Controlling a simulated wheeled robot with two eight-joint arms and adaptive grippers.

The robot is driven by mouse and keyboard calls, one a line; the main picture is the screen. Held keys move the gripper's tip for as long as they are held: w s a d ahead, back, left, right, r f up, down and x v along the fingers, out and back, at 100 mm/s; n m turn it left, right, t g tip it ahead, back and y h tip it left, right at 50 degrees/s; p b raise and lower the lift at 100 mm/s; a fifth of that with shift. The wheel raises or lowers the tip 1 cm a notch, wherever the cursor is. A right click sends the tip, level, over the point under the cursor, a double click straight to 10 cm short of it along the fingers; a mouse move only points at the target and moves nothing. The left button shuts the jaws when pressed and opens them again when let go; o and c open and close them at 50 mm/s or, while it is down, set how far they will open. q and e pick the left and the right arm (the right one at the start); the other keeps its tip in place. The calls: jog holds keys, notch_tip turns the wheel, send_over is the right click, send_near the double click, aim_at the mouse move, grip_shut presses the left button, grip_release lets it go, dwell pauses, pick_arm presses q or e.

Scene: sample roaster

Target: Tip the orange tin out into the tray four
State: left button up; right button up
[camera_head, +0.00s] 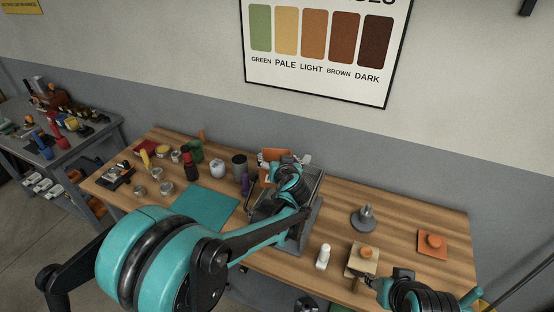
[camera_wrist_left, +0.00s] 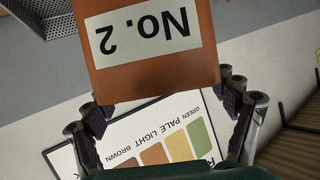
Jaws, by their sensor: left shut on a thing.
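The orange tin (camera_wrist_left: 150,68) fills the top of the left wrist view, its white "No. 2" label upside down there. My left gripper (camera_wrist_left: 165,103) is shut on it, one finger on each side. In the head view the tin (camera_head: 267,158) is partly hidden behind my left gripper (camera_head: 283,162), over the back of a grey metal tray unit (camera_head: 309,226). My arm covers much of this unit, and I see no tray number. A perforated metal surface (camera_wrist_left: 45,16) shows at the wrist view's top left. My right gripper (camera_head: 366,276) is low at the right, near a light board.
A teal mat (camera_head: 206,207) lies left of the tray unit, with several jars and bottles behind it. A white bottle (camera_head: 323,257), a grey weight-like piece (camera_head: 364,217) and an orange square with a knob (camera_head: 433,243) stand to the right. The wooden table (camera_head: 400,212) has bare room there.

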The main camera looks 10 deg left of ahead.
pick_arm(q)
jog(key=f+m+b, duration=0.1)
jog(key=f+m+y+b, duration=0.1)
jog(key=shift+d+f+y, duration=0.25)
jog(key=shift+f+y, duration=0.05)
jog(key=m+b, duration=0.1)
jog(key=d+m+y+b, duration=0.1)
jog(key=f+m+y+b, duration=0.1)
jog(key=shift+w+d+m, duration=0.25)
jog(key=shift+w+m, duration=0.05)
jog(key=shift+m, duration=0.1)
jog(key=m+b, duration=0.1)
jog(key=d+f+m+y+b, duration=0.1)
jog(key=b, duration=0.1)
jog(key=shift+w+d+f+y, duration=0.1)
jog(key=shift+w+f+y, duration=0.05)
jog(key=shift+f+y, duration=0.15)
jog(key=shift+w+d+f+m+t+y+b, duration=0.2)
jog(key=shift+d+f+m+t+y+b, duration=0.3)
jog(key=shift+m+b, duration=1.05)
jog(key=shift+w+d+f+m+t+y+b, duration=0.15)
jog(key=shift+d+f+m+t+b, duration=0.75)
jog(key=shift+m, duration=0.95)
jog(key=shift+w+d+f+m+t+y+b, duration=0.2)
jog(key=shift+d+f+m+t+y+b, duration=0.25)
jog(key=shift+m+b, duration=1.2)
jog(key=shift+r, duration=0.15)
jog(key=shift+r, duration=0.1)
